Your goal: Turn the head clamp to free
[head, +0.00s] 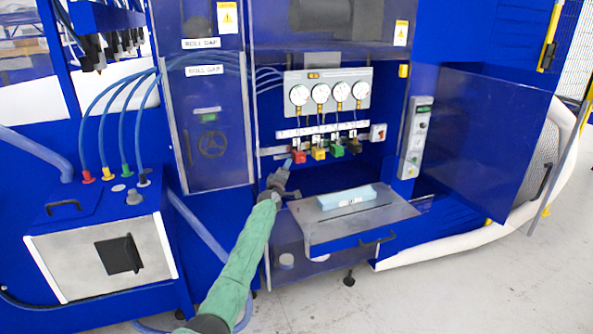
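My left arm, in a green sleeve, comes in from the bottom left of the head view. Its gripper (287,167) is at the left of the blue machine's open bay, in front of and just below the red block (299,153). The fingers are small and I cannot tell whether they are open or shut, or whether they touch anything. My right gripper is not in view.
A light blue foam block (347,196) lies on the metal shelf (375,216) below the bay. An open blue door (487,142) stands at the right, beside a control strip (416,137). Blue hoses run from the left cabinet (102,255). Floor (480,285) is clear at the lower right.

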